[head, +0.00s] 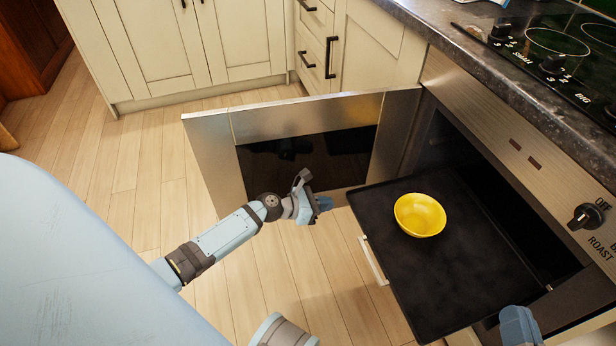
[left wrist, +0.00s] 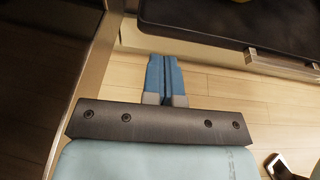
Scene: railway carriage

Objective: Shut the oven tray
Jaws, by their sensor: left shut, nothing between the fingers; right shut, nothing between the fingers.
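The black oven tray (head: 400,270) sticks well out of the oven (head: 520,130). A yellow bowl (head: 420,215) sits on it. A pale metal bar handle (head: 374,260) runs along its front edge; the tray (left wrist: 215,22) and handle (left wrist: 282,69) also show in the left wrist view. My left gripper (head: 325,204) is shut and empty, in front of the tray's far front corner, beside the open door. Its blue fingers (left wrist: 165,75) point towards the tray side. A blue part of my right gripper (head: 520,326) shows at the bottom edge, by the tray's near side; its fingertips are not clear.
The oven door (head: 210,150) stands open on the far side of the tray, with dark glass in its middle. The worktop (head: 450,35) with hob (head: 560,50) lies above the oven. Cream cupboards (head: 170,50) stand at the back. The wooden floor (head: 120,170) is clear.

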